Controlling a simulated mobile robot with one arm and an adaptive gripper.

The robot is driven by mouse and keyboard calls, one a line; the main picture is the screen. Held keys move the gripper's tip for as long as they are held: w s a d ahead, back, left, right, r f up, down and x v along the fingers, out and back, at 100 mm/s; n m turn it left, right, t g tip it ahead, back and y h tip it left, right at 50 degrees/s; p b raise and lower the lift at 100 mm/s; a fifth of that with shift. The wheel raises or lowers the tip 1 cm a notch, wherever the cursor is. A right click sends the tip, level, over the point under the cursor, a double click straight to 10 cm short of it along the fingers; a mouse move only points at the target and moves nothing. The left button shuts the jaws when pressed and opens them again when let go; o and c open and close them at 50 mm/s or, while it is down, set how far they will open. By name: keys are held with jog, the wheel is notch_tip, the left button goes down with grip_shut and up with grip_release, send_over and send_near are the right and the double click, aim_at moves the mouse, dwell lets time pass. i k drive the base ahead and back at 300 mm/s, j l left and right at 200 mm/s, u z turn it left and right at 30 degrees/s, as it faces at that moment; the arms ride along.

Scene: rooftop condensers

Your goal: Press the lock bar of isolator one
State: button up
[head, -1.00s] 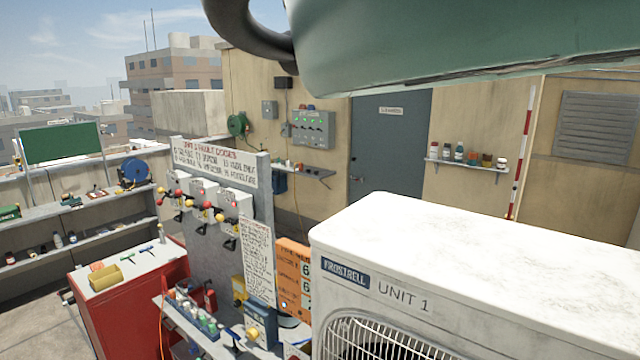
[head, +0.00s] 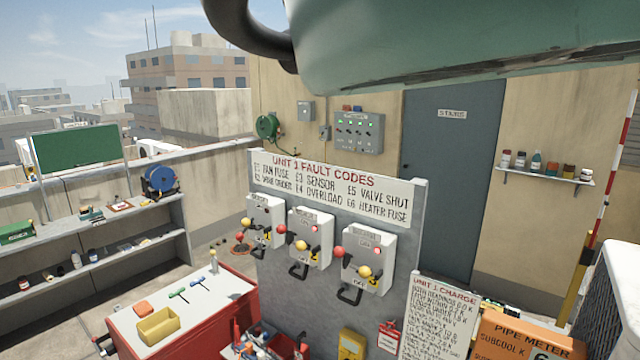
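Three pale isolator boxes are mounted in a row on a grey panel (head: 270,290): a left box (head: 260,207), a middle box (head: 302,221) and a right box (head: 384,262). Each has a red knob, a yellow knob and a small red light on its face. A black loop-shaped bar hangs below the middle box (head: 298,271) and the right box (head: 349,296). The lettering on the boxes is too small to tell which is isolator one. My gripper is not in view; a green part of my own arm fills the top right.
A red cabinet (head: 180,335) with a yellow tray (head: 158,325) stands left of the panel. A fault-code sign (head: 335,190) tops the panel. An orange pipe-meter board (head: 520,340) and a white unit's edge (head: 618,275) are at right. Shelves (head: 100,240) line the left wall.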

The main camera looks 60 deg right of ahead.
aim_at(245, 223)
jog(key=i, duration=1.9)
jog(key=i+z, duration=0.15)
jog(key=z, duration=0.25)
jog(key=i+z, duration=0.15)
jog(key=z, duration=0.3)
jog(key=i+j+z, duration=0.1)
jog(key=z, duration=0.3)
jog(key=i+j+z, duration=0.1)
jog(key=z, duration=0.35)
jog(key=j+z, duration=0.1)
jog(key=z, duration=1.75)
